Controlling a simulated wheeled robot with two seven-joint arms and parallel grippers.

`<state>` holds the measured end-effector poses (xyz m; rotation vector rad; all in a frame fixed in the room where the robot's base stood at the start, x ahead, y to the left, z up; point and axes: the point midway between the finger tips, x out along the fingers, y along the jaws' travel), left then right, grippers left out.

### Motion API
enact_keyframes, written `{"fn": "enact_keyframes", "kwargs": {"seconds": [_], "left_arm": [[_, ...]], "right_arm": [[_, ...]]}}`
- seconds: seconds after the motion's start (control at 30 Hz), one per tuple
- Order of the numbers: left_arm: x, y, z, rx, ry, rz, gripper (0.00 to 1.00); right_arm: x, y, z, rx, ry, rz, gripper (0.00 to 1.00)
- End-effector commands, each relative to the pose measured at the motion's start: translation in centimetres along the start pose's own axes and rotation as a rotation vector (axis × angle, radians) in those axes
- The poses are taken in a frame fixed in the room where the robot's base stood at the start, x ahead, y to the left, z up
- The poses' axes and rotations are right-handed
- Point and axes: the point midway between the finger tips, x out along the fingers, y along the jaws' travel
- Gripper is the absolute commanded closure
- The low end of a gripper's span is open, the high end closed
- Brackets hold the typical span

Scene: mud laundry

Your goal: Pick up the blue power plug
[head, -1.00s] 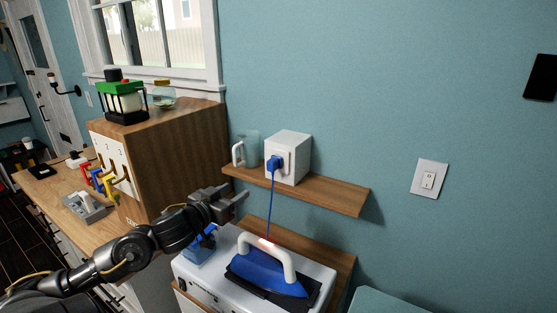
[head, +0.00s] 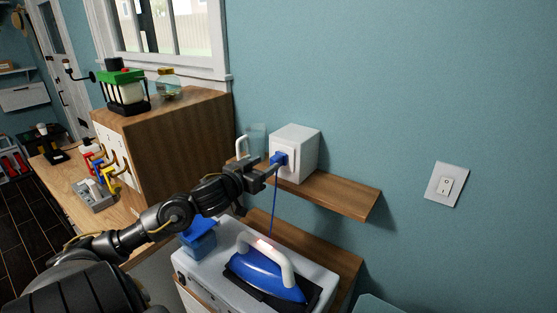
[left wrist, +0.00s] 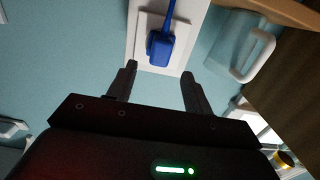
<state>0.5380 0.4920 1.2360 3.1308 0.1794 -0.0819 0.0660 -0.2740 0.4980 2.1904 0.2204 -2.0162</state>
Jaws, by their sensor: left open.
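The blue power plug (head: 279,159) sits in the socket face of a white box (head: 306,150) on the wooden wall shelf. Its blue cord (head: 275,205) hangs down to the blue iron (head: 266,274). My left gripper (head: 268,172) is just left of the plug in the head view. In the left wrist view the plug (left wrist: 160,48) lies ahead of the two spread fingers (left wrist: 157,85), roughly between their lines and apart from them. The left gripper is open and empty. My right gripper is not in view.
The wooden shelf (head: 345,193) carries a glass mug with a white handle (head: 242,146) beside the box. Below, the iron stands on a white unit (head: 215,262). A wooden cabinet (head: 180,140) is at left. The wall to the right is clear apart from a switch (head: 446,185).

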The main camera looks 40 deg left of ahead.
Motion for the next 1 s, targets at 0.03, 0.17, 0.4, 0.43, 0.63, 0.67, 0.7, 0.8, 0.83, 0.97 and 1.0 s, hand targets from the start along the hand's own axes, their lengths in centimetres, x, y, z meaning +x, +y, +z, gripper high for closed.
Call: {"fn": "enact_keyframes", "kwargs": {"seconds": [0.03, 0.17, 0.4, 0.43, 0.63, 0.67, 0.7, 0.8, 0.83, 0.97, 1.0], "left_arm": [[0.3, 0.1, -0.1, -0.001, 0.001, 0.001, 0.49], [0.6, 0.1, 0.0, 0.0, 0.0, 0.002, 0.49], [2.5, 0.2, -0.6, -0.001, 0.002, 0.003, 0.49], [3.0, 0.1, -0.7, -0.001, 0.001, 0.002, 0.49], [5.3, 0.1, -0.3, -0.001, 0.0, 0.002, 0.49], [5.5, 0.2, -0.3, -0.001, 0.001, 0.003, 0.49], [5.7, 0.2, -0.3, 0.0, 0.001, 0.003, 0.49], [5.8, 0.2, -0.1, 0.001, 0.0, 0.004, 0.49], [5.8, 0.2, -0.1, 0.001, 0.0, 0.004, 0.49], [5.8, 0.2, -0.1, 0.001, 0.0, 0.004, 0.53], [5.8, 0.2, -0.1, 0.001, 0.0, 0.004, 0.58]], "right_arm": [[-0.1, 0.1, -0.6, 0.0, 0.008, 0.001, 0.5], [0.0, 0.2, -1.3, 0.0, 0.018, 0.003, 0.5], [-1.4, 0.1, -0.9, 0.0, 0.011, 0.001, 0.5], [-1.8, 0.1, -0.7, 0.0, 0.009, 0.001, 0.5], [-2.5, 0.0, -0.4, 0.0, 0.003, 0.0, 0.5], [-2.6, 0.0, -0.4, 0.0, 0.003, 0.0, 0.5], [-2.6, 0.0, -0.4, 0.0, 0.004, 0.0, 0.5], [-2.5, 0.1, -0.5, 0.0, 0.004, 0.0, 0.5], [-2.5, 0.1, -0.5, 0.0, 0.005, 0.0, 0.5], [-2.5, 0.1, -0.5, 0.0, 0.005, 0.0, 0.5], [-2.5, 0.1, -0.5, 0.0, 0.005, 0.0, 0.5]]}}
